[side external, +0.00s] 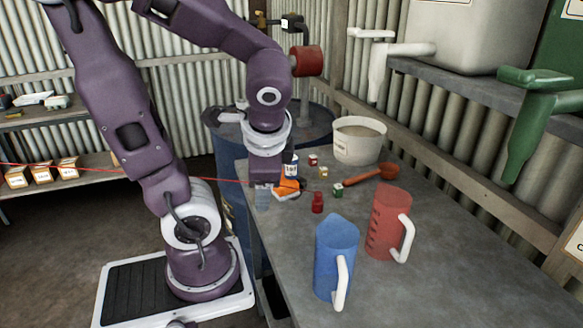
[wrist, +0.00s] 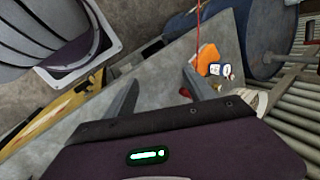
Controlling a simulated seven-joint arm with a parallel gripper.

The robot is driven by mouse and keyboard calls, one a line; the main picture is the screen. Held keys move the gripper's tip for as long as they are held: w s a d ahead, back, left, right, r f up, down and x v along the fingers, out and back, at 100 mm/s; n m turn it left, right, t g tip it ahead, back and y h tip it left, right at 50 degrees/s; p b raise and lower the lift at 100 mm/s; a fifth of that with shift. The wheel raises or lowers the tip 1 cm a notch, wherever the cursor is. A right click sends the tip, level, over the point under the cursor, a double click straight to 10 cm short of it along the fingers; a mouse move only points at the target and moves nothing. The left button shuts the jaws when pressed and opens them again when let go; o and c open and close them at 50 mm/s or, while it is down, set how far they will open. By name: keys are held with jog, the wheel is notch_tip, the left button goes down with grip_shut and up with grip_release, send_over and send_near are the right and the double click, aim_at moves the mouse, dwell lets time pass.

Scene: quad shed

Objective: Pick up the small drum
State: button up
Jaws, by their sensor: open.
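No item is clearly marked as the small drum. The likeliest candidates are a small red container (side external: 317,203) standing on the table and a white can with a dark lid (side external: 291,166) behind an orange item (side external: 287,186). My gripper (side external: 262,198) points down at the table's left edge, just left of the orange item. In the wrist view, its two fingers stand apart with nothing between them (wrist: 160,78). The orange item also shows in the wrist view (wrist: 208,58), beyond the right finger.
A blue jug (side external: 335,258) and a red jug (side external: 388,222) stand at the front. A brown scoop (side external: 373,174), several small boxes and a white bucket (side external: 359,141) are farther back. A blue barrel (side external: 228,165) stands behind the table. The right front tabletop is clear.

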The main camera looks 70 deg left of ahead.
jog(key=w+a+f+m+g+y, duration=0.15)
jog(key=a+m+y, duration=0.4)
jog(key=a, duration=0.65)
jog(key=m+t+y, duration=0.2)
jog(key=m+t, duration=0.2)
jog(key=m, duration=0.8)
send_over(292, 183)
notch_tip(292, 183, down, 7)
jog(key=shift+f, duration=0.2)
jog(key=shift+m, duration=0.25)
jog(key=x, duration=0.6)
jog(key=shift+w+a+f, duration=0.15)
jog(key=shift+w+a, duration=0.05)
jog(key=shift+a, duration=0.1)
grip_shut()
